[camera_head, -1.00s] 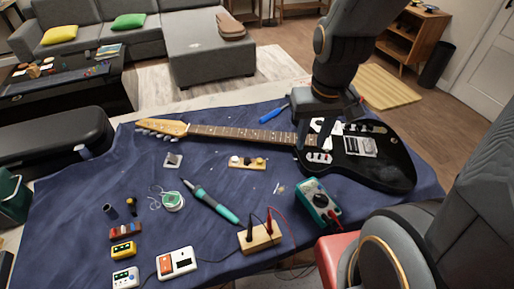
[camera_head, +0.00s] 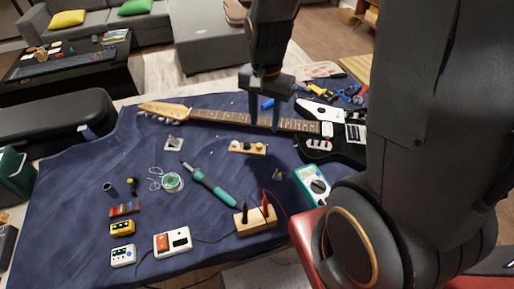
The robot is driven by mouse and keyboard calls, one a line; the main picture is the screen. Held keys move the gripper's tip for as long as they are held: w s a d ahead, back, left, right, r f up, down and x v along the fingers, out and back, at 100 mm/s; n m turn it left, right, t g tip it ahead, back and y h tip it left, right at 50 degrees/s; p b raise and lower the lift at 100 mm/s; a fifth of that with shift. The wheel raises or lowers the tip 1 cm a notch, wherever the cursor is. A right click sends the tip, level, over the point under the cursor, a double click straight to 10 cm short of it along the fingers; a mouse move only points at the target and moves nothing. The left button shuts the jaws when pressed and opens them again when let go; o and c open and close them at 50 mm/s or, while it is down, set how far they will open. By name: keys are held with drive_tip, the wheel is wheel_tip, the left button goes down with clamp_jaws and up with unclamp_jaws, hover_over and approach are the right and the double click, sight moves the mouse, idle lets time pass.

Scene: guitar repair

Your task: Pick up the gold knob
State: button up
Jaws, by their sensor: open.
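The gold knob (camera_head: 260,149) appears to sit at the right end of a small wooden strip (camera_head: 242,151) on the blue cloth. A cream knob (camera_head: 235,145) is at the strip's left end, and another small knob stands between them; its colour is hard to tell. My gripper (camera_head: 264,124) points down, with its two fingers apart and nothing between them.
A black electric guitar (camera_head: 322,146) lies behind the strip, its neck (camera_head: 214,115) running left. A teal soldering iron (camera_head: 208,184), solder spool (camera_head: 172,182), wooden block with probes (camera_head: 256,220) and multimeter (camera_head: 314,184) lie nearer. Bare cloth surrounds the strip.

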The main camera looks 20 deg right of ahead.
sight(259, 145)
drive_tip(key=w+f+m, duration=0.1)
drive_tip(key=f+m, duration=0.1)
drive_tip(key=w+f+m, duration=0.3)
drive_tip(key=f+m, duration=0.1)
drive_tip(key=m, duration=0.1)
drive_tip(key=shift+w+a+f+g, duration=0.1)
drive_tip(key=shift+w+f+g, duration=0.1)
drive_tip(key=shift+g, duration=0.2)
drive_tip(key=shift+w+f+p, duration=0.15)
drive_tip(key=shift+f+p, duration=0.8)
drive_tip(key=shift+f, duration=2.95)
clamp_jaws()
